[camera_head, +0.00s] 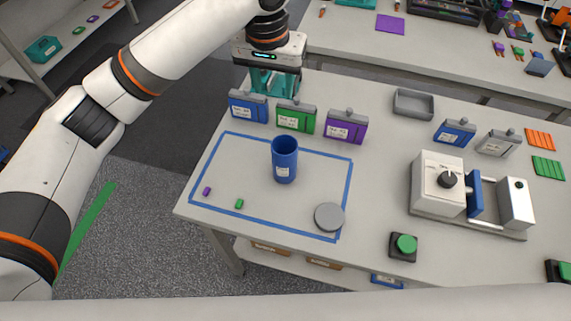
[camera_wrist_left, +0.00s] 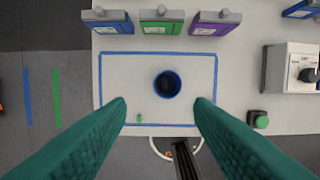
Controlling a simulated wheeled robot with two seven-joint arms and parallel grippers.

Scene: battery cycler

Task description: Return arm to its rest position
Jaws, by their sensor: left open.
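My left arm comes in from the left of the head view, and my left gripper (camera_head: 275,84) hangs above the back left of the table. Its teal fingers are apart and empty; in the wrist view a wide gap separates the fingertips (camera_wrist_left: 160,103). A blue cup (camera_head: 285,160) stands upright inside a blue taped rectangle, well apart from the gripper. It shows between and beyond the fingers in the wrist view (camera_wrist_left: 167,84). My right gripper does not show.
Blue (camera_head: 248,107), green (camera_head: 296,117) and purple (camera_head: 346,127) boxes stand behind the rectangle. A grey disc (camera_head: 329,217) lies at its front right corner. Small purple (camera_head: 207,191) and green (camera_head: 239,204) pieces lie inside. A white device (camera_head: 438,184) and green button (camera_head: 405,244) are to the right.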

